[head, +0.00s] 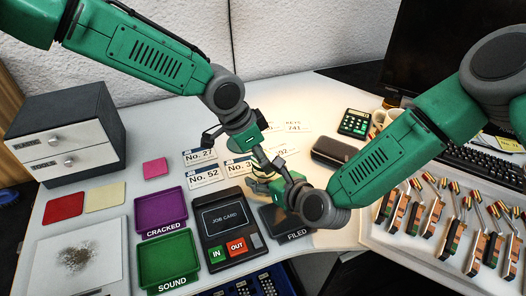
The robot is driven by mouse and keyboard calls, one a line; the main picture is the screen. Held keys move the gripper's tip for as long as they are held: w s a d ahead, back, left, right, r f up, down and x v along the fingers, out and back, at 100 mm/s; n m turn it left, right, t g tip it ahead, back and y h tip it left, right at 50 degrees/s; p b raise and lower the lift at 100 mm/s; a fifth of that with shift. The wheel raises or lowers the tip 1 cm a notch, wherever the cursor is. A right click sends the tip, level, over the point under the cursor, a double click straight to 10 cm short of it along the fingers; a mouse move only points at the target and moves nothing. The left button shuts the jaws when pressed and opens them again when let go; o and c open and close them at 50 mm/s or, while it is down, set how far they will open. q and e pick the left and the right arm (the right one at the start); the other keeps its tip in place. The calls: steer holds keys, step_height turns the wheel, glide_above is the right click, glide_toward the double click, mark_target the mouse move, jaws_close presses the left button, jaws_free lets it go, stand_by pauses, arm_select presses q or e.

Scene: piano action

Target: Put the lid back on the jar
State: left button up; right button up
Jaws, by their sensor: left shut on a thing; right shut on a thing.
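My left gripper (262,157) comes down from the upper left and is shut, its fingers at the top of a small glassy jar (260,174). The lid looks to be between these fingers, but they hide it. My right gripper (277,180) reaches in from the lower right and is shut on the jar's side. The two grippers are close together and cover most of the jar. I cannot tell whether the lid touches the rim.
A job card device (225,228), a purple tray (160,212), a green tray (166,259) and a dark FILED tray (290,222) lie in front. Number cards (205,176) lie left of the grippers. A dark case (340,152) and calculator (355,123) are right. Piano hammers (450,220) fill the right side.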

arm_select(q)
steer(key=shift+f, duration=0.25)
steer(key=shift+d, duration=0.25)
steer(key=shift+a+f, duration=0.1)
steer(key=shift+f, duration=0.4)
